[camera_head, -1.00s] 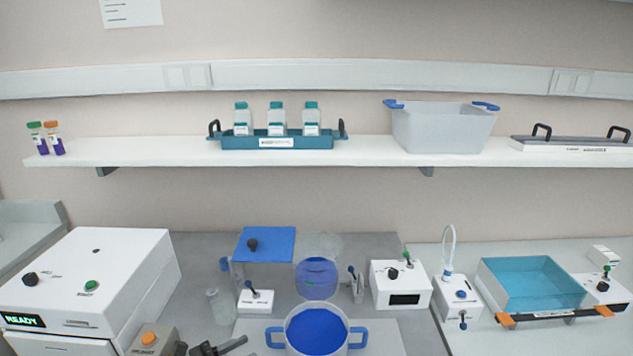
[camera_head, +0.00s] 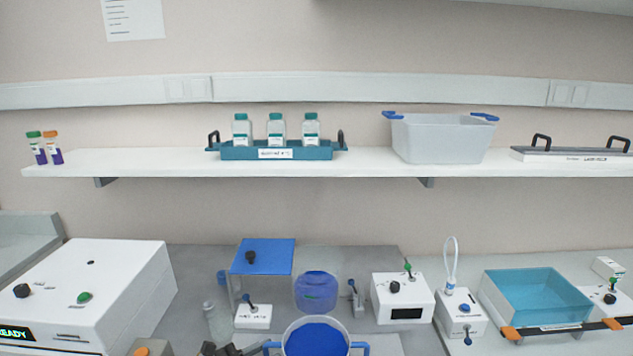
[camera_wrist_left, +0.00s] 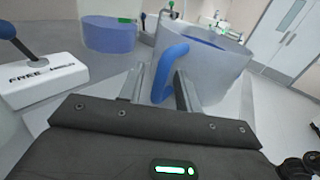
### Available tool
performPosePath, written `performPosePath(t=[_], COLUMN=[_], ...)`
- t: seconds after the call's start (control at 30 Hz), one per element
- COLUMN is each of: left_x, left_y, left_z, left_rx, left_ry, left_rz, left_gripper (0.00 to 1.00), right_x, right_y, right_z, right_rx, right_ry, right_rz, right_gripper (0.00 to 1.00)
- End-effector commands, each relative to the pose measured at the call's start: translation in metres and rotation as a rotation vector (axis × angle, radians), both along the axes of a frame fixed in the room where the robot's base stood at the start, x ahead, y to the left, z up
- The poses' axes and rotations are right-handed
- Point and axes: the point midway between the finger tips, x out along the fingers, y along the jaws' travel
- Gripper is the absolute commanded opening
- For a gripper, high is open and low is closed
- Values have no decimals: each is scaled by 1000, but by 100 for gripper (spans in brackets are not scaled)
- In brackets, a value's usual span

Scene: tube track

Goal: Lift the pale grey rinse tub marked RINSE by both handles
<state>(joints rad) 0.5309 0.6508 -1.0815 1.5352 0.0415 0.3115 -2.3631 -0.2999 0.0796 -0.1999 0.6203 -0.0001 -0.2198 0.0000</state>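A round, pale grey, see-through tub (camera_head: 349,340) with blue liquid and two blue side handles stands at the bench's front, cut off by the bottom edge. In the left wrist view its wall (camera_wrist_left: 215,62) and one blue handle (camera_wrist_left: 170,72) show. My left gripper (camera_head: 222,350) is partly visible in the head view. In the left wrist view its fingers (camera_wrist_left: 160,92) are apart, with the handle between or just beyond them; contact is unclear. A rectangular pale grey tub (camera_head: 438,139) with blue handles sits on the shelf. No RINSE mark is legible on either. My right gripper is not seen.
A blue vessel (camera_head: 316,293), a blue-topped stand (camera_head: 263,257), and a small white switch box (camera_head: 253,318) are close behind the round tub; the box also shows in the left wrist view (camera_wrist_left: 42,85). A white machine (camera_head: 90,285) stands left, a teal-topped bath (camera_head: 535,297) right.

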Motion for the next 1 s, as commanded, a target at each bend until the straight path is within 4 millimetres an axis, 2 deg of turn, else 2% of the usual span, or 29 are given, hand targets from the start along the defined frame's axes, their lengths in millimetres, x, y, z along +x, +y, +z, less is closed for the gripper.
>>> performPosePath(t=[0.03,0.23,0.4,0.43,0.6,0.8,0.87,1.0], left_x=[0,0,0,1,1,0,-1,-5], left_y=[0,0,0,0,0,0,1,9], left_z=[0,0,0,5,3,2,-4,-5], left_rx=[0,0,0,-10,-6,-3,7,6], left_ry=[0,0,0,-9,-5,-3,6,4], left_rz=[0,0,0,0,0,0,0,2], left_gripper=[27,1,0,14,36,38,38,38], right_x=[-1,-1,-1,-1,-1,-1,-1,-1], right_y=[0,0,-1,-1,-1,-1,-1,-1], right_z=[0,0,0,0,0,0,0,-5], right_rx=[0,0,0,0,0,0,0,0], right_ry=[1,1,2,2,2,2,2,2], right_rz=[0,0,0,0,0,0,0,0], right_gripper=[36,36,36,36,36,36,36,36])
